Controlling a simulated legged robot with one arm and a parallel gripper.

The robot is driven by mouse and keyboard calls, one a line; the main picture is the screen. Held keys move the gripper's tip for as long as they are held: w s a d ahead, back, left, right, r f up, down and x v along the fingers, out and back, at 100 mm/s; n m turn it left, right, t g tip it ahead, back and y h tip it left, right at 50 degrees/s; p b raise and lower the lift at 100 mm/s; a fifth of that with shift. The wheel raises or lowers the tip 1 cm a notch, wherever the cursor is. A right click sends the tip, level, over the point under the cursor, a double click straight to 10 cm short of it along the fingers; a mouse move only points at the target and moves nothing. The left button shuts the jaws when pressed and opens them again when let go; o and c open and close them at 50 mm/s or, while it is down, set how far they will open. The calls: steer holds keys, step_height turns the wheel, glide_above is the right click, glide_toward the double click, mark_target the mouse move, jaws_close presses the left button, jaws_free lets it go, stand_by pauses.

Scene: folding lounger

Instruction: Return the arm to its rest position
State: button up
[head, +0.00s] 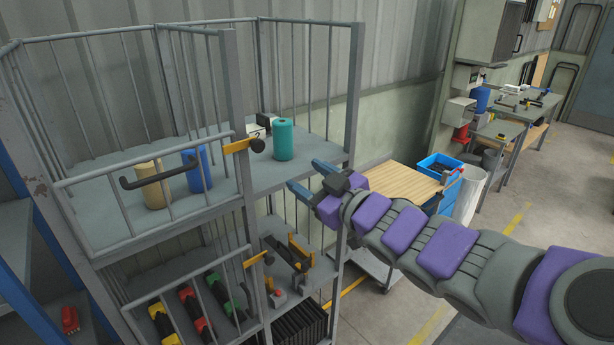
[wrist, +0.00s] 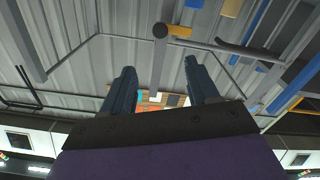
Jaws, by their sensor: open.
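My arm reaches in from the right of the head view, with purple and grey links. My gripper (head: 309,178) has two blue fingers, spread apart with nothing between them. It is beside the right front post of the grey wire cage rack (head: 357,95), in front of and below the teal cylinder (head: 283,140). I cannot tell whether it touches the post. In the wrist view both fingers of my gripper (wrist: 158,68) stand apart and empty, with cage bars beyond.
On the rack's upper shelf stand a blue cylinder (head: 197,170) and a tan cylinder (head: 152,185). An orange latch (head: 241,146) is on its gate. A wooden-topped cart (head: 405,182) and a blue bin (head: 437,165) stand behind my arm. Open floor (head: 535,220) lies to the right.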

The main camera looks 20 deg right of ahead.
steer(key=s+d+f+m+g+h+b, duration=0.1)
steer(key=s+f+m+g+h+b, duration=0.3)
steer(key=f, duration=0.8)
steer(key=s+d+f+m+g+h+b, duration=0.1)
steer(key=s+f+g+h+b, duration=0.3)
steer(key=f, duration=0.8)
steer(key=s+a+f+m+g+b, duration=0.1)
steer(key=s+a+f+g, duration=0.2)
steer(key=s, duration=0.4)
steer(key=s+a+f+g+y+b, duration=0.1)
steer(key=s+a+f+g+b, duration=0.1)
steer(key=s, duration=0.6)
steer(key=s+a+f+m+g+y+b, duration=0.1)
steer(key=s+a+f+g, duration=0.3)
steer(key=s, duration=0.4)
steer(key=shift+s+a+f+m+g+b, duration=0.2)
steer(key=shift+s+f+m+g+b, duration=0.1)
steer(key=shift+f+g+b, duration=0.55)
steer(key=shift+r, duration=0.1)
